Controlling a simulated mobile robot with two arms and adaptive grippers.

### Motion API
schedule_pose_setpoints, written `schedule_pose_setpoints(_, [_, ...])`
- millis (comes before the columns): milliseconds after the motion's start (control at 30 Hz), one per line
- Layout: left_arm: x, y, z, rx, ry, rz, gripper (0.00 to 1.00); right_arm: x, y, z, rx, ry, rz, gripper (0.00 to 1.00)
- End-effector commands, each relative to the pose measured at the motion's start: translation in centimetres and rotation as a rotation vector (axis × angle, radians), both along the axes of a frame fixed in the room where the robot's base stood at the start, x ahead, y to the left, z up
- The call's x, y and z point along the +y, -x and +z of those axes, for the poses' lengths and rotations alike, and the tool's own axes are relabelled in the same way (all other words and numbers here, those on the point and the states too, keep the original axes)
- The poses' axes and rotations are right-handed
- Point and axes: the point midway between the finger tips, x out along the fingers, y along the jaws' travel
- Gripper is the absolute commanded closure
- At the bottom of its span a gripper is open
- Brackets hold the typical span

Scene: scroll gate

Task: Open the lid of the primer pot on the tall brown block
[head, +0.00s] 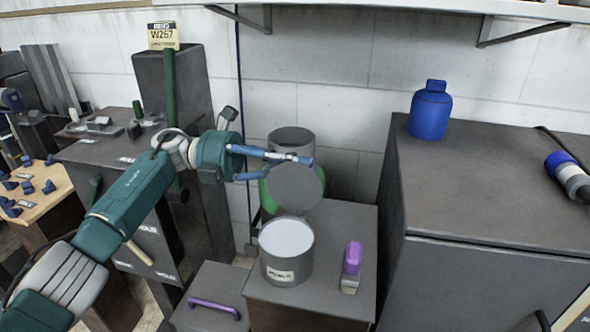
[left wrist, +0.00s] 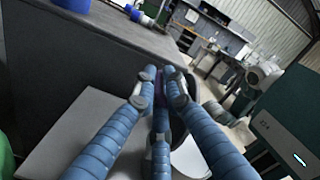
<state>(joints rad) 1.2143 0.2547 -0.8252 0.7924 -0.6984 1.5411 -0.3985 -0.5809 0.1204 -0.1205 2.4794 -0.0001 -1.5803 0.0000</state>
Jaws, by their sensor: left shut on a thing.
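The primer pot (head: 286,262) is a grey cylinder with a small label, standing on the block (head: 340,285), whose top is grey and front brown. Its round grey lid (head: 296,187) stands raised, roughly upright, at the pot's back rim, and the pale inside shows. My left gripper (head: 305,168) is at the lid's upper edge, shut on the lid. In the left wrist view the blue fingers (left wrist: 160,85) come together at their tips; the exact contact is hard to see. My right gripper is not in view.
A purple-topped item (head: 352,262) stands right of the pot. A grey cylinder (head: 291,141) and something green stand behind the lid. A large grey cabinet (head: 480,190) with a blue bottle (head: 430,110) borders the right. A lower box with a purple handle (head: 214,308) is at front left.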

Motion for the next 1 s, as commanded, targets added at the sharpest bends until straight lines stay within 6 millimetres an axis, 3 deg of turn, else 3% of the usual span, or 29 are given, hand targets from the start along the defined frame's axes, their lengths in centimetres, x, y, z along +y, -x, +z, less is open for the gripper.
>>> schedule_pose_setpoints(300, [-0.12, -0.6, -0.97, 0.026, -0.011, 0.003, 1.0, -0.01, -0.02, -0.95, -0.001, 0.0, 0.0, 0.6])
schedule_pose_setpoints(867, [-0.14, -0.81, -1.31, 0.026, -0.014, 0.008, 1.0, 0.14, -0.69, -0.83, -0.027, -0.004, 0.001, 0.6])
schedule_pose_setpoints(900, [-0.13, -0.8, -1.33, 0.026, -0.015, 0.007, 0.86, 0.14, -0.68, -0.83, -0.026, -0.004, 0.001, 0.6])
schedule_pose_setpoints(1000, [-0.14, -0.74, -1.29, 0.026, -0.014, 0.006, 0.72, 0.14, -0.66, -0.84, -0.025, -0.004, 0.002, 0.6])
